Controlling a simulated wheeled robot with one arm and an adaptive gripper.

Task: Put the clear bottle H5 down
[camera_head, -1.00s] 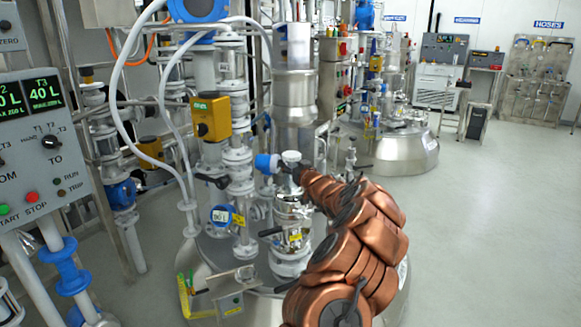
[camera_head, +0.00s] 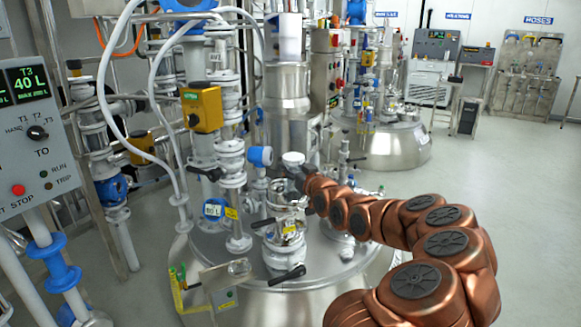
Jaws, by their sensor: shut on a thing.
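My gripper (camera_head: 302,174) is small and dark at the far end of my copper-coloured arm, above the steel reactor lid. It is shut on a small pale object with a whitish rounded top, which I take for the clear bottle H5 (camera_head: 293,158). The bottle appears upright, but its label is unreadable and its lower part blends with the pipework behind. I cannot tell whether it touches anything below. The reactor lid (camera_head: 340,262) lies beneath, with a glass-and-steel fitting (camera_head: 287,196) just below the gripper.
A small stand (camera_head: 222,299) with green and yellow parts is at the lid's front left. White pipes and a yellow box (camera_head: 202,109) rise on the left, near a control panel (camera_head: 38,130). A second reactor (camera_head: 385,150) stands behind.

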